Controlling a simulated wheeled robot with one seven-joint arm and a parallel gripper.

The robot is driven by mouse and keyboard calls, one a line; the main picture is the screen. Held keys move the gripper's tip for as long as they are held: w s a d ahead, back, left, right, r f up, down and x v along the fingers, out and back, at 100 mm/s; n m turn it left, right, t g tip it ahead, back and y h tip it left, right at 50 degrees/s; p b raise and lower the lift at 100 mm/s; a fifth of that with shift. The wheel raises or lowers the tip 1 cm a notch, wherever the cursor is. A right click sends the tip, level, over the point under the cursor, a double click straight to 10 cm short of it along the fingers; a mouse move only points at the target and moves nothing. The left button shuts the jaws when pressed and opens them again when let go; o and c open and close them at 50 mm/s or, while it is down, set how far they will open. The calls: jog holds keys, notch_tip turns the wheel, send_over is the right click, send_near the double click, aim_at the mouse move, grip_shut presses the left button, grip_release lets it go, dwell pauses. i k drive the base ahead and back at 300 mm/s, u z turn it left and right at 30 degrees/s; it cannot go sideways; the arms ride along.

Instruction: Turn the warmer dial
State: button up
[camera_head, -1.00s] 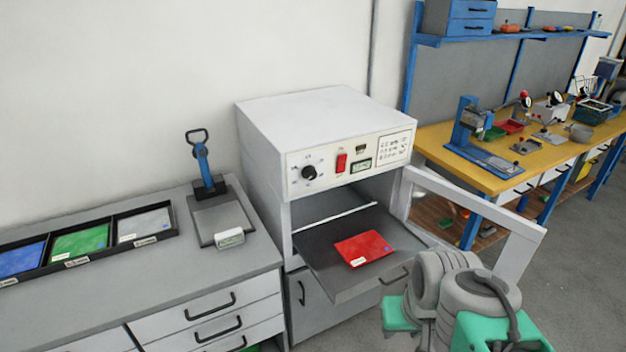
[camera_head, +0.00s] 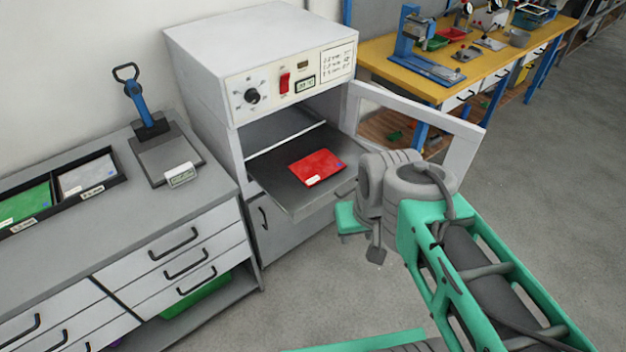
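The warmer (camera_head: 245,48) is a white box oven with its door (camera_head: 462,148) swung open to the right. Its black dial (camera_head: 252,96) sits on the left of the front panel, with marks around it. A red rocker switch (camera_head: 284,82) and a small display (camera_head: 305,86) are to the right of the dial. A red sheet (camera_head: 317,167) lies on the pulled-out grey shelf (camera_head: 272,184). My gripper (camera_head: 360,236) is at the end of my grey and green arm, right of and below the shelf, apart from the dial. Its fingers are mostly hidden by the wrist.
A grey drawer counter (camera_head: 215,178) on the left holds a blue-handled press (camera_head: 150,120), a small label block (camera_head: 181,175) and a black tray of coloured sheets (camera_head: 122,163). A yellow workbench (camera_head: 520,60) stands behind. The floor at right is clear.

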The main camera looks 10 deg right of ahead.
aim_at(252, 96)
jog(key=u, duration=0.55)
jog(key=k, duration=1.3)
jog(key=z, duration=0.15)
jog(key=i, duration=1.55)
jog(key=u, duration=0.8)
jog(key=i, duration=0.4)
jog(key=u, duration=0.35)
